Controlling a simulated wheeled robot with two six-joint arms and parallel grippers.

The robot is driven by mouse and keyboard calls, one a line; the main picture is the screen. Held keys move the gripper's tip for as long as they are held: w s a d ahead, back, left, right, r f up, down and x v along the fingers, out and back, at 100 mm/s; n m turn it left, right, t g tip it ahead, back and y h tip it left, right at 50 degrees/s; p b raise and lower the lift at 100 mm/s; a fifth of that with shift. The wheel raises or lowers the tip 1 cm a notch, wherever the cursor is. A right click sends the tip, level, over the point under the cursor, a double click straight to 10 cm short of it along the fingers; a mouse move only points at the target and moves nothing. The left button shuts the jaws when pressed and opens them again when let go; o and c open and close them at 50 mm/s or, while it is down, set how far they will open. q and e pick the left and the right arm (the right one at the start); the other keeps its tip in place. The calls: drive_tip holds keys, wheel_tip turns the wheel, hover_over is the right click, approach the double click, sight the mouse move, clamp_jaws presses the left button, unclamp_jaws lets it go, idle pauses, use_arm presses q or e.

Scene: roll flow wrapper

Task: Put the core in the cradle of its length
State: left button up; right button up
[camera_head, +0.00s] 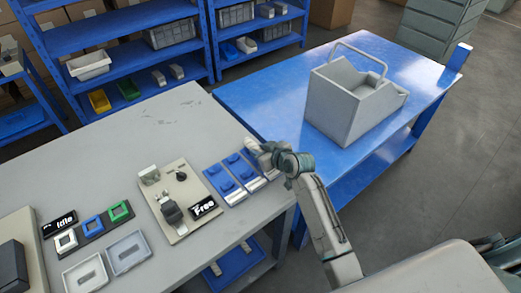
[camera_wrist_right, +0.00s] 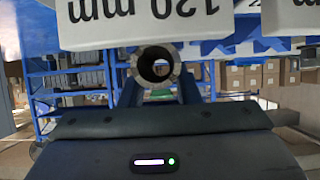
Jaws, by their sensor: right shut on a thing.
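Several blue cradles with white label fronts stand in a row at the table's right edge in the head view; they include a left one (camera_head: 218,182) and a middle one (camera_head: 239,168). The rightmost is partly hidden by my right gripper (camera_head: 262,151). My right gripper is shut on the core, a grey tube (camera_wrist_right: 155,49) seen end-on in the wrist view. A white label front (camera_wrist_right: 140,25) reading "120 mm", upside down, is close to the core in that view. I cannot tell whether they touch. My left gripper is not in view.
A beige device (camera_head: 178,205) with a black "Free" sign (camera_head: 203,207) stands left of the cradles. Grey trays (camera_head: 128,252) and coloured square frames (camera_head: 93,224) lie farther left. A blue table (camera_head: 270,95) with a large grey bin (camera_head: 345,105) is beyond.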

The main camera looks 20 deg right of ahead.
drive_tip(key=o, duration=1)
drive_tip(key=shift+o, duration=0.2)
